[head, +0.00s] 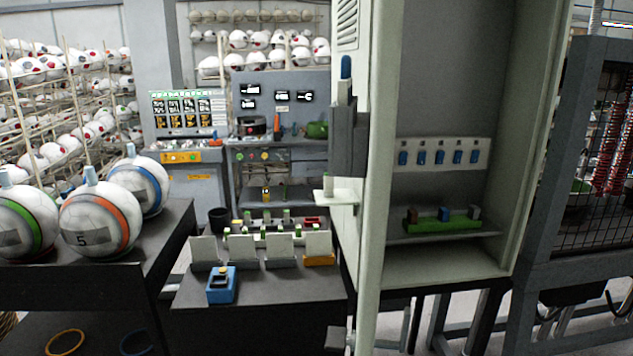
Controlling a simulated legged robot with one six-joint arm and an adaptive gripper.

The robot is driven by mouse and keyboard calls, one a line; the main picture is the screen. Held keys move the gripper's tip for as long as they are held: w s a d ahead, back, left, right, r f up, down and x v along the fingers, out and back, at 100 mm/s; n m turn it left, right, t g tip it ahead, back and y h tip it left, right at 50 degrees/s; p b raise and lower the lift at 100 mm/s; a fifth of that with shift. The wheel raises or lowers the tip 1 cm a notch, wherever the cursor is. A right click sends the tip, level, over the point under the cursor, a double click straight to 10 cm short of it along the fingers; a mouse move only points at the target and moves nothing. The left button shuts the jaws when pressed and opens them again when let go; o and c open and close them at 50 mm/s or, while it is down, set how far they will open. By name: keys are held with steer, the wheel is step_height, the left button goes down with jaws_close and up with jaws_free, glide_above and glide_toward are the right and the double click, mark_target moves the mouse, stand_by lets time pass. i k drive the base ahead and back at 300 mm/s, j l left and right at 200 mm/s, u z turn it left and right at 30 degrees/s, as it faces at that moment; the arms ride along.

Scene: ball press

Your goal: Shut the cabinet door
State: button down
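The cabinet (450,265) stands right of centre with its pale frame and grey inside facing me. Its door (383,190) is open and swung out toward me, seen almost edge-on along the cabinet's left side. A dark grey box (348,145) with a blue-topped part is on the door's left side, with a small white ledge (335,197) below it. Inside the cabinet are a row of blue switches (438,157) on a white strip and a green block (443,222) on a shelf. My gripper is not in view.
A dark table (265,290) with white panels and a blue box (221,285) stands left of the door. Several large striped balls (100,220) rest on a dark bench at the left. A mesh-fronted frame (560,250) stands right of the cabinet.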

mark_target(361, 144)
steer(key=k+j+z, duration=0.15)
steer(key=k+j, duration=0.15)
steer(key=j, duration=0.15)
steer(key=k+j+z, duration=0.1)
steer(key=k+j, duration=0.2)
steer(key=i+j+u, duration=0.1)
steer(key=j+u, duration=0.15)
steer(key=u, duration=0.2)
